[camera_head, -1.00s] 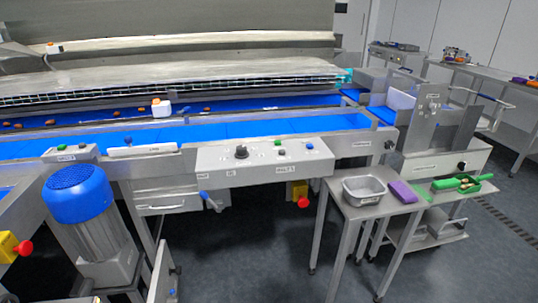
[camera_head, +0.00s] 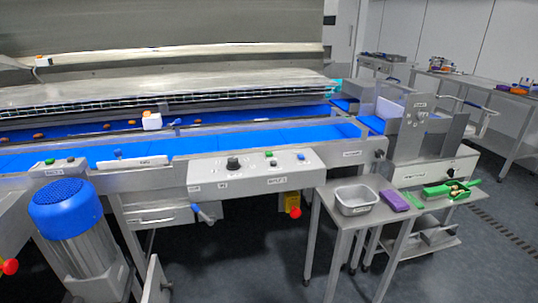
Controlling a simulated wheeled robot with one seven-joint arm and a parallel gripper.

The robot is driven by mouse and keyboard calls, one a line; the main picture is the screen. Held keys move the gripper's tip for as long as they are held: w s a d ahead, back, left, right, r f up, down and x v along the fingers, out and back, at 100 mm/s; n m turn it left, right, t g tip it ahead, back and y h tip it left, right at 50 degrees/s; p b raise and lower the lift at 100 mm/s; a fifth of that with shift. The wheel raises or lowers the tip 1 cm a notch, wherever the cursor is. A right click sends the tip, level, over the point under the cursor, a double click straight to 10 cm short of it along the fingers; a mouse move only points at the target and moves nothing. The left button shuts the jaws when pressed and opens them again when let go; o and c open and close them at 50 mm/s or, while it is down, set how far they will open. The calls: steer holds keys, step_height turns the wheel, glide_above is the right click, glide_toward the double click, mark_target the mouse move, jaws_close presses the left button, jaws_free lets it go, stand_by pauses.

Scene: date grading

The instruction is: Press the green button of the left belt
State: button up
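A small grey control box (camera_head: 58,170) sits on the frame at the left, above the blue motor. It carries a green button (camera_head: 49,161) and a darker button (camera_head: 70,159) beside it. A larger grey control panel (camera_head: 240,181) in the middle has a black knob (camera_head: 233,163), another green button (camera_head: 268,154) and a blue button (camera_head: 300,156). The labels are too small to read, so I cannot tell for sure which belt each button serves. Blue belts (camera_head: 235,140) run behind the panels. My gripper is not in view.
A motor with a blue cover (camera_head: 62,204) stands in front of the small box. Red emergency stops show at lower left (camera_head: 10,267) and under the panel (camera_head: 295,212). A side table at the right holds a metal tray (camera_head: 355,209). Dark floor is open in the front middle.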

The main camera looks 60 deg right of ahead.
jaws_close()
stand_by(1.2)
